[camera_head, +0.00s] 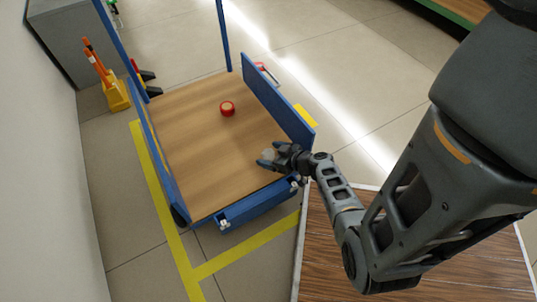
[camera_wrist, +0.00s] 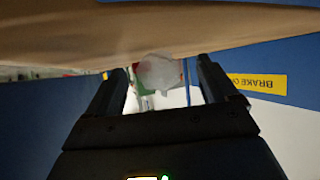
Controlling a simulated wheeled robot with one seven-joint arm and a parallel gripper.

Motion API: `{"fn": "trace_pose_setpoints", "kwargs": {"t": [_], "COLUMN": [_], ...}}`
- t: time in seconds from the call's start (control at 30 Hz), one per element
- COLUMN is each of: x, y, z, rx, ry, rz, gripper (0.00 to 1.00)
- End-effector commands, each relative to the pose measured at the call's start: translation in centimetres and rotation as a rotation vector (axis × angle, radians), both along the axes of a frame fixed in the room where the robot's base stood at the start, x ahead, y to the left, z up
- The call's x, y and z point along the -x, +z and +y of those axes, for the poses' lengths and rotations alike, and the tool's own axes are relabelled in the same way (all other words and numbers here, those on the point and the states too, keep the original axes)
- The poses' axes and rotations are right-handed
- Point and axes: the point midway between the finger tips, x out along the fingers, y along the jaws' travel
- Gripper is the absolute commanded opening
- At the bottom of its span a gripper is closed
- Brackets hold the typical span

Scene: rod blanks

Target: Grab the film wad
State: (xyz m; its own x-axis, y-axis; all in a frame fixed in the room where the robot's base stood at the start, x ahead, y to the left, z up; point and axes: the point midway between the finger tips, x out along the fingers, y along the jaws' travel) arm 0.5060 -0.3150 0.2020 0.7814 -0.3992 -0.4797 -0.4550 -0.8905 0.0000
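The film wad (camera_head: 269,154) is a small whitish, translucent crumpled clump on the wooden deck of the blue cart (camera_head: 205,150), near its front right side. In the wrist view the film wad (camera_wrist: 160,73) sits between the ends of my fingers, with a narrow gap on each side. My gripper (camera_head: 268,160) is open and reaches low over the deck at the wad. In the wrist view both fingers of my gripper (camera_wrist: 160,88) stand apart; I cannot tell whether either touches the wad.
A red roll (camera_head: 228,108) lies on the deck behind the wad. A blue side panel (camera_head: 277,100) rises at the cart's right. Blue posts stand at the back. A yellow stand with orange items (camera_head: 115,95) is left of the cart. A brown wooden surface (camera_head: 420,255) lies at lower right.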

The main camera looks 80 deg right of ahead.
Motion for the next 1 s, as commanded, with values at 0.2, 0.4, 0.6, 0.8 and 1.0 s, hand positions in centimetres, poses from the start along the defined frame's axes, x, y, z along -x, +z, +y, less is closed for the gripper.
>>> {"fn": "trace_pose_setpoints", "kwargs": {"t": [0.2, 0.4, 0.6, 0.8, 1.0], "x": [0.0, 0.0, 0.0, 0.0, 0.0], "y": [0.0, 0.0, 0.0, 0.0, 1.1], "z": [0.0, 0.0, 0.0, 0.0, 0.1], "rx": [0.0, 0.0, 0.0, 0.0, 0.001], "ry": [0.001, 0.001, 0.001, 0.001, 0.003], "rz": [0.0, 0.0, 0.0, 0.0, 0.0], "gripper": [0.65, 0.46, 0.28, 0.28, 0.28]}}
